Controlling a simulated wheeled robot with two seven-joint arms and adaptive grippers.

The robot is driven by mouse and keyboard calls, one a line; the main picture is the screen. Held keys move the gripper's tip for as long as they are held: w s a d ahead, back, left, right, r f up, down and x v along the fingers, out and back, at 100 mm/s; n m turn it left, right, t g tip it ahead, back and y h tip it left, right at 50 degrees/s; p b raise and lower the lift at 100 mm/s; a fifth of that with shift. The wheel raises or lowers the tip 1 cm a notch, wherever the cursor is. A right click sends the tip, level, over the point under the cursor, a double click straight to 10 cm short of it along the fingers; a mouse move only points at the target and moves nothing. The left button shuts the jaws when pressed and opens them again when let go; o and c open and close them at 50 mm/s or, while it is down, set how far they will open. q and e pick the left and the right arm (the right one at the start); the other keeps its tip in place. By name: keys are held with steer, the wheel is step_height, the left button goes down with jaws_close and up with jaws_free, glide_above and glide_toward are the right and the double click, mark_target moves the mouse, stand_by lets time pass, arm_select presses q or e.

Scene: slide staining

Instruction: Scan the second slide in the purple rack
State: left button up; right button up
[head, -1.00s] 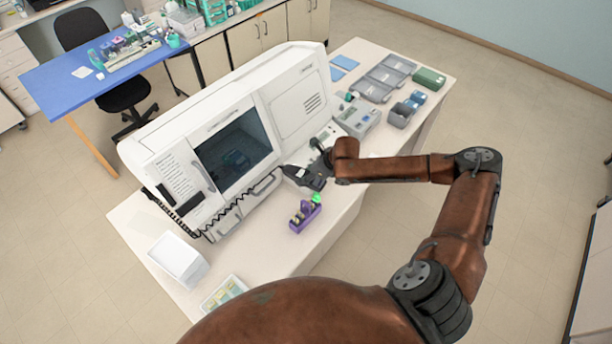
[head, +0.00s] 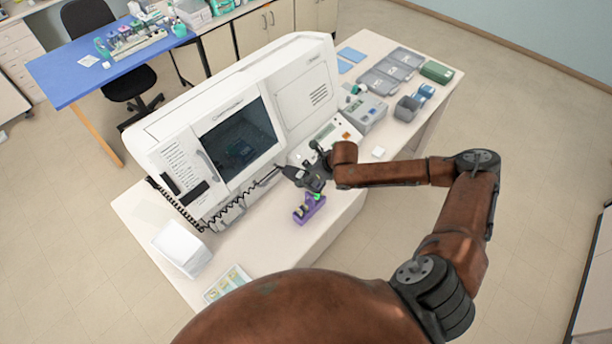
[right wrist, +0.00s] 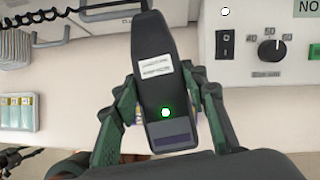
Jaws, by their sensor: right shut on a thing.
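In the head view the purple rack (head: 312,212) stands on the white bench in front of the large machine. Pale slides and a bright green spot show at its top; I cannot make out the single slides. My right gripper (head: 303,176) is just above and behind the rack. In the right wrist view my right gripper (right wrist: 165,115) is shut around a dark grey hand scanner (right wrist: 160,85) with a white label and a lit green light. The rack cannot be made out clearly there. My left gripper is not in view.
The white machine (head: 295,85) with a dark window stands behind the gripper, and a black coiled cord (head: 225,213) hangs along its front. A white box (head: 180,247) and a slide tray (head: 228,283) are at the front left. Grey trays (head: 390,72) lie at the back right.

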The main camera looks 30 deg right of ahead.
steer(key=shift+r, duration=0.1)
steer(key=shift+r+p, duration=0.4)
steer(key=shift+r, duration=1.05)
steer(key=shift+f, duration=0.1)
